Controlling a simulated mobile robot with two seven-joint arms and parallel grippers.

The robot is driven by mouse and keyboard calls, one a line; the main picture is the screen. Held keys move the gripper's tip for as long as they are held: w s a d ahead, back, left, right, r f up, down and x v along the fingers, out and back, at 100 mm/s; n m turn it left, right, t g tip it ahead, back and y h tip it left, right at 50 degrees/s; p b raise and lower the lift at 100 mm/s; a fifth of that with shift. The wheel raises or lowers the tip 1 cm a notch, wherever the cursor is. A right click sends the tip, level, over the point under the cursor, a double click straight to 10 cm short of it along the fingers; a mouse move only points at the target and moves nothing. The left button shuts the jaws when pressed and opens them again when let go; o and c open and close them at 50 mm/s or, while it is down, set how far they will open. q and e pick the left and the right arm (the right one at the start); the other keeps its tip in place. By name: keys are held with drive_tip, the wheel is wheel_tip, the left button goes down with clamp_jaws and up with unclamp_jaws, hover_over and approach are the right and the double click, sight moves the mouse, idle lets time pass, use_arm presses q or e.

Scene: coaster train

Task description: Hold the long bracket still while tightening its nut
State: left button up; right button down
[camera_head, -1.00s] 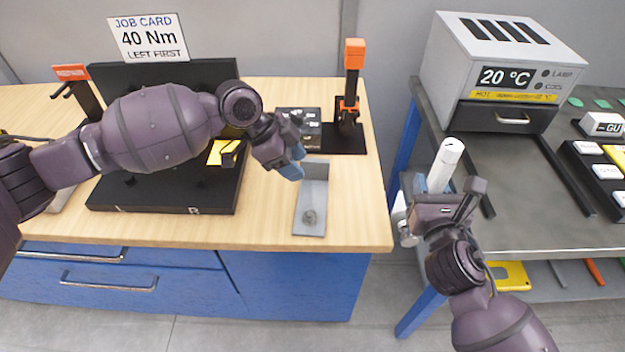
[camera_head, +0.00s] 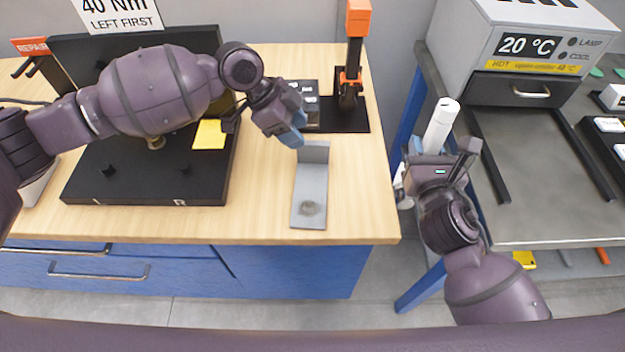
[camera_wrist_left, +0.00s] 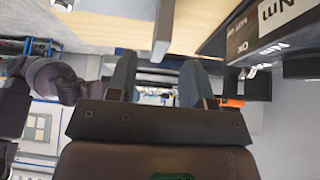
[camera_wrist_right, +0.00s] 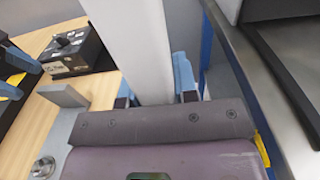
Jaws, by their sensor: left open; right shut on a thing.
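The long bracket (camera_head: 309,190) is a grey L-shaped plate lying on the wooden bench, its upright flange at the far end. A round nut (camera_head: 311,208) sits near its front end. The bracket's flange (camera_wrist_right: 62,95) and nut (camera_wrist_right: 43,167) also show in the right wrist view. My left gripper (camera_head: 293,136) is open at the flange's upper left. A narrow strip, perhaps the flange, shows between its fingers in the left wrist view.
A black fixture board (camera_head: 150,185) with a yellow piece (camera_head: 208,134) stands left of the bracket. Behind are a dark box and an orange-topped post (camera_head: 355,60). A grey oven (camera_head: 530,50) stands on the metal table at right. The bench between bracket and right edge is clear.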

sight(313, 161)
use_arm(q)
drive_tip(key=b+x, duration=0.1)
drive_tip(key=x, duration=0.2)
drive_tip(key=shift+b+x, duration=0.75)
drive_tip(key=shift+x, duration=1.3)
use_arm(e)
drive_tip(key=shift+f, duration=2.15)
use_arm(q)
clamp_jaws()
